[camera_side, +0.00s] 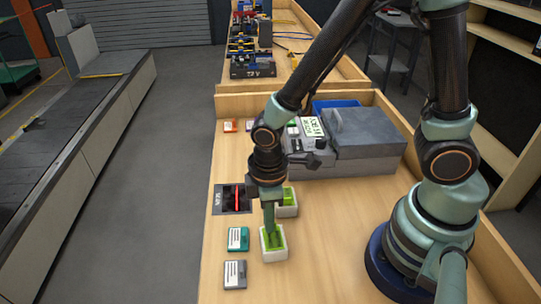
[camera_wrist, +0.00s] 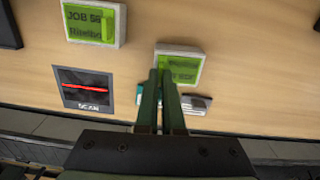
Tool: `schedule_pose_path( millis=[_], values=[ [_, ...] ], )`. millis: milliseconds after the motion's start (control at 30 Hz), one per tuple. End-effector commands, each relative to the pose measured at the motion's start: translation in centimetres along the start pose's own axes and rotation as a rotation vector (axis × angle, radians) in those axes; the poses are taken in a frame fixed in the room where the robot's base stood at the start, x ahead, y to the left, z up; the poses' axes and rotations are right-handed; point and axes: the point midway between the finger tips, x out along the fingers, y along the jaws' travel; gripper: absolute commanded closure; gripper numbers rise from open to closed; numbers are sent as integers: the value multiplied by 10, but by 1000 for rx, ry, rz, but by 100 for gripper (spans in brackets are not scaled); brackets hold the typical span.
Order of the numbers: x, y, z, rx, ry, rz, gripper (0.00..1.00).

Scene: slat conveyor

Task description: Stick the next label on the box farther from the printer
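Two white boxes with bright green tops stand on the bench. The box farther from the printer (camera_side: 277,255) is under my gripper (camera_side: 272,238) in the side view; the wrist view also shows this box (camera_wrist: 183,68), its printed green top partly covered by my fingers. The box nearer the printer (camera_side: 288,211) also shows in the wrist view (camera_wrist: 95,24), its green top reading "JOB 58". My gripper (camera_wrist: 160,72) points down with its fingers close together and nothing visible between them. Whether the tips touch the box is unclear. The grey printer (camera_side: 308,150) has a green-and-white panel on top.
A dark scan pad with a red line (camera_side: 233,199) lies left of the boxes. A teal item (camera_side: 238,239) and a grey item (camera_side: 235,274) lie left of the farther box. An orange item (camera_side: 230,126) lies farther back. A raised wooden edge (camera_side: 300,97) closes the bench's back.

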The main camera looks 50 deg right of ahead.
Motion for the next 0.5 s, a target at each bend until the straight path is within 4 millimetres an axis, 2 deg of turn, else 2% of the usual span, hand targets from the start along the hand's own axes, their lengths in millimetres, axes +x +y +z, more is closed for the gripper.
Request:
schedule_pose_path(
  millis=[367, 400, 433, 467, 500],
  values=[
    [0, 0, 1, 0, -3, -1, 100],
    [0, 0, 1, 0, -3, -1, 80],
    [0, 0, 1, 0, -3, -1, 68],
    [0, 0, 1, 0, -3, -1, 60],
    [0, 0, 1, 0, -2, -1, 60]
  ],
)
